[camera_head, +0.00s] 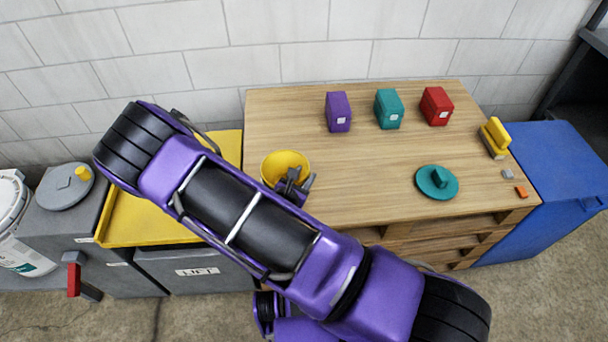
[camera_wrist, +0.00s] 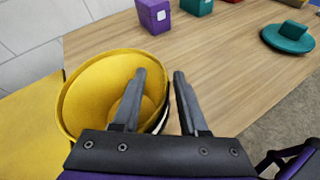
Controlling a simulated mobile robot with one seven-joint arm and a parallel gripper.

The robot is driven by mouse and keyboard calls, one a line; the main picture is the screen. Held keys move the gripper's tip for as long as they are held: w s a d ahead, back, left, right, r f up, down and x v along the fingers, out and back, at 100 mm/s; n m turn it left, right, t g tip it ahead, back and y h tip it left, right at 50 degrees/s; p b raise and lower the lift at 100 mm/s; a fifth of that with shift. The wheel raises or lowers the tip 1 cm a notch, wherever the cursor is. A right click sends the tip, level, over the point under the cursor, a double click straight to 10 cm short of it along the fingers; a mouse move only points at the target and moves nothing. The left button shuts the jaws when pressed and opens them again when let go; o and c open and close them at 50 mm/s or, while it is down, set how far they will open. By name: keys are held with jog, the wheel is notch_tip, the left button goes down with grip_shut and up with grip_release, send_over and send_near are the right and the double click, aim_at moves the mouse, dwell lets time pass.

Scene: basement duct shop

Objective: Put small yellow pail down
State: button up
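The small yellow pail (camera_head: 285,163) shows at the left part of the wooden table, partly hidden by my gripper. In the wrist view the pail (camera_wrist: 88,95) is on the left with its mouth facing the camera. My gripper (camera_head: 294,181) is at the pail's near right side. In the wrist view the fingers (camera_wrist: 160,75) stand apart on either side of the pail's right rim, one over the inside and one outside. A gap shows between the inner finger and the wall. I cannot tell if the pail's base touches the table.
On the wooden table (camera_head: 365,170) stand purple (camera_head: 338,112), teal (camera_head: 388,109) and red (camera_head: 436,106) boxes, a teal round lid (camera_head: 437,183) and a yellow-handled brush (camera_head: 495,138). A yellow surface (camera_head: 150,222) adjoins left and a blue bin (camera_head: 560,180) right. The table's middle is clear.

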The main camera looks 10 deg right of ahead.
jog(key=shift+r, duration=0.1)
jog(key=shift+r, duration=0.25)
jog(key=v, duration=1.2)
jog(key=shift+p, duration=0.35)
jog(key=shift+w+a+f, duration=0.1)
